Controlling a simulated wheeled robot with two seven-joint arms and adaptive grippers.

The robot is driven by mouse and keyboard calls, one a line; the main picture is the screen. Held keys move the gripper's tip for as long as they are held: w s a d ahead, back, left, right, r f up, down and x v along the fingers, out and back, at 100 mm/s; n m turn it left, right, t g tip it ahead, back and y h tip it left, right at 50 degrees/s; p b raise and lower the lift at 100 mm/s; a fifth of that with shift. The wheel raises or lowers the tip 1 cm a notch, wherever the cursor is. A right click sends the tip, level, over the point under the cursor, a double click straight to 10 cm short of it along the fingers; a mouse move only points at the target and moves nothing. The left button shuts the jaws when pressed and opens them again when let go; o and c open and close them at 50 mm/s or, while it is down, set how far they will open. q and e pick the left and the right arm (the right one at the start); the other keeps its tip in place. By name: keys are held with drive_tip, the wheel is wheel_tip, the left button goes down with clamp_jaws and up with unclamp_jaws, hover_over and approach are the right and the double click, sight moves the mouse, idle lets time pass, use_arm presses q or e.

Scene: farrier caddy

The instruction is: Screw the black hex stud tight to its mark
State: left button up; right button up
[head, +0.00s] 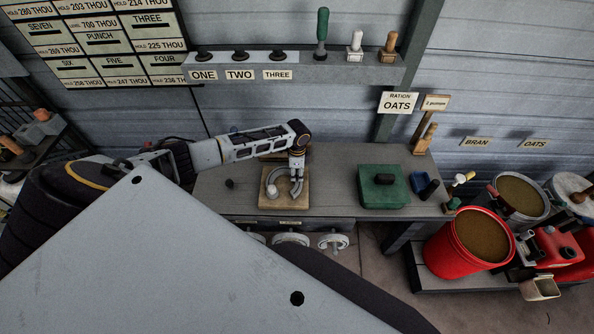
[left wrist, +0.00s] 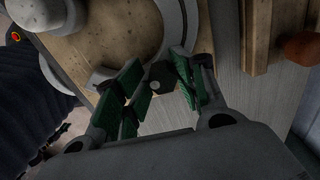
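The black hex stud (left wrist: 161,77) shows in the left wrist view as a dark head with a pale centre. It sits by the end of the grey horseshoe-shaped piece (left wrist: 174,30). My left gripper (left wrist: 166,86) has its green-padded fingers on either side of the stud, with a narrow gap. I cannot tell whether both pads touch it. In the head view my left gripper (head: 297,188) points down over the right side of the wooden board (head: 287,203); the stud is hidden there. The mark cannot be made out. My right gripper is not in view.
A green box (head: 383,199) stands to the right on the bench (head: 335,178). A dark knob (head: 230,183) is to the left. A red bucket (head: 462,261) stands right of the bench.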

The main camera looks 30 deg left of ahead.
use_arm(q)
drive_tip(key=shift+s+f, duration=0.1)
drive_tip(key=shift+s, duration=0.05)
drive_tip(key=shift+n+p, duration=1.2)
drive_tip(key=shift+n, duration=1.8)
drive_tip(key=shift+d+n, duration=0.1)
drive_tip(key=shift+n, duration=0.2)
drive_tip(key=shift+w+n, duration=0.25)
drive_tip(key=shift+n, duration=0.75)
